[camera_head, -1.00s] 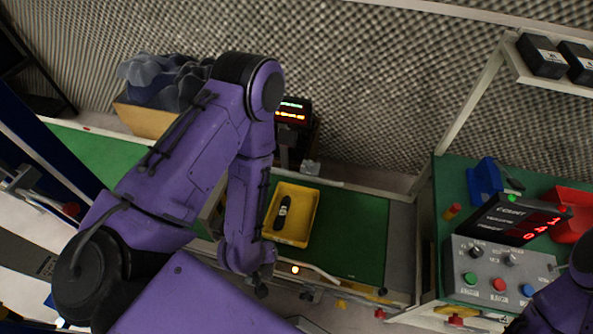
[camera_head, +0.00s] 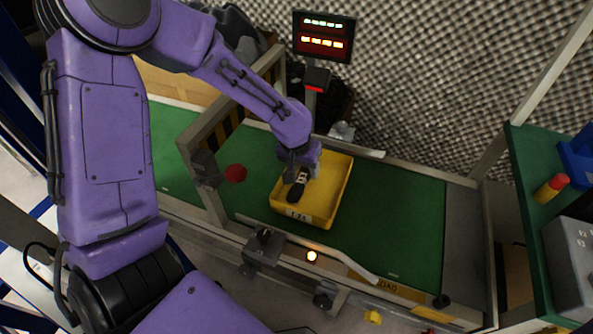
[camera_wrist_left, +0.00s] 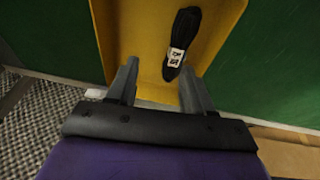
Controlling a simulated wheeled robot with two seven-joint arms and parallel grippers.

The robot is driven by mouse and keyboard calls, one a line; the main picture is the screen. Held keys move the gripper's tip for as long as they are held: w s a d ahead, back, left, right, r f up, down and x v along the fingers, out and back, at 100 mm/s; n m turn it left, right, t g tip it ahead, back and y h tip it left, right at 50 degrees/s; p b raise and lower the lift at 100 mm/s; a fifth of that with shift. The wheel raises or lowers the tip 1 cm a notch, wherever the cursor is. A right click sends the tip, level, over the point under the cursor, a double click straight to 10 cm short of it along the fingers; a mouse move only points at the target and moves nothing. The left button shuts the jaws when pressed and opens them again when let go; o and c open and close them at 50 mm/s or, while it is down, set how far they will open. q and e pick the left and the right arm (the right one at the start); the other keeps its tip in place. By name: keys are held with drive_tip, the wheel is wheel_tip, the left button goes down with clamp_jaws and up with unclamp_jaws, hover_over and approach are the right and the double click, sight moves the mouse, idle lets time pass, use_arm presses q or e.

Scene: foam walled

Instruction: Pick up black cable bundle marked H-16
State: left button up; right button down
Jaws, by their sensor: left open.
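The black cable bundle (camera_head: 298,186) with a white label lies in a yellow tray (camera_head: 324,205) on the green conveyor belt. The label's text is too small to read. In the left wrist view the bundle (camera_wrist_left: 181,43) lies ahead of my left gripper (camera_wrist_left: 158,88), between the lines of its two fingers and nearer the right one. My left gripper (camera_head: 300,170) is over the tray, open and empty, and hides part of the bundle in the head view. The yellow tray (camera_wrist_left: 130,30) also shows in the left wrist view. My right gripper is not in view.
A metal frame (camera_head: 205,150) stands over the belt left of the tray. A display (camera_head: 323,37) on a post stands behind it. A rail (camera_head: 330,257) runs along the belt's front. The belt (camera_head: 400,225) right of the tray is clear.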

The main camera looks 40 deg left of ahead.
sight(301, 178)
use_arm(q)
drive_tip(key=shift+y, duration=0.6)
drive_tip(key=w+a+f+b, duration=0.1)
drive_tip(key=f+b, duration=0.1)
drive_tip(key=f, duration=0.1)
drive_tip(key=w+a+f+b, duration=0.1)
drive_tip(key=f+b, duration=0.1)
drive_tip(key=f, duration=0.1)
drive_tip(key=w+a+f+b, duration=0.1)
drive_tip(key=f+b, duration=0.1)
drive_tip(key=f, duration=0.2)
drive_tip(key=shift+w+a, duration=0.2)
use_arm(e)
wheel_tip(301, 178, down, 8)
use_arm(q)
drive_tip(key=c, duration=0.9)
drive_tip(key=shift+o, duration=0.2)
drive_tip(key=shift+r, duration=0.2)
